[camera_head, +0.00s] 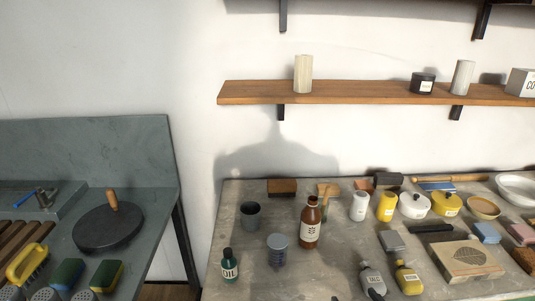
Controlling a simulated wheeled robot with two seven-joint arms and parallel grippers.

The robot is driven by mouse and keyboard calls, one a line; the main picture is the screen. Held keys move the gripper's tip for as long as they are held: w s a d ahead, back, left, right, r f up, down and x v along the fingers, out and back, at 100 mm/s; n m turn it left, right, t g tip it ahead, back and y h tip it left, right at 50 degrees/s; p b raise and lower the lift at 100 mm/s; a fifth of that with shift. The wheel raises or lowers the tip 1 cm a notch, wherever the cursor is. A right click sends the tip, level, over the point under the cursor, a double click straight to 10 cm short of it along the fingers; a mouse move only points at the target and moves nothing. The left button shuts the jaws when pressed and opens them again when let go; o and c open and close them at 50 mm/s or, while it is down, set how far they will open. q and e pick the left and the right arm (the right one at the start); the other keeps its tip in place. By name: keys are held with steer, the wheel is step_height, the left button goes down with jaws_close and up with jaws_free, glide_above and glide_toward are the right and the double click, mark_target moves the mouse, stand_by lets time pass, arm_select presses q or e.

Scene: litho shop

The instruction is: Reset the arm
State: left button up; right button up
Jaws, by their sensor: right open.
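My right gripper (356,297) barely shows at the bottom edge, as dark fingertips in front of the grey talc bottle (371,276). It is open, with nothing seen between its fingers; the rest of it is cut off by the frame. My left gripper cannot be made out in the view. The stone-topped worktable (338,261) carries several bottles, including a brown bottle (310,224), a green oil bottle (229,266) and a yellow bottle (407,279) close to the right gripper.
A grey cup (250,215) and a lidded jar (277,249) stand at the left of the worktable. Pots, bowls and a flat block (467,261) crowd its right. A wooden shelf (365,93) hangs above. A second grey bench (142,229) stands left, across a gap.

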steer(key=s+a+f+g+h, duration=0.1)
steer(key=s+f+g+h, duration=0.15)
steer(key=s+g, duration=1.1)
steer(key=s+f, duration=0.2)
steer(key=f, duration=1.3)
steer(key=s+f, duration=0.3)
steer(key=f, duration=1.2)
steer(key=s+d+f, duration=0.1)
steer(key=s+f, duration=0.7)
steer(key=s, duration=0.1)
steer(key=s+d+f, duration=0.2)
steer(key=s+f, duration=0.7)
steer(key=s, duration=0.1)
steer(key=shift+d+f, duration=0.2)
steer(key=shift+d, duration=0.05)
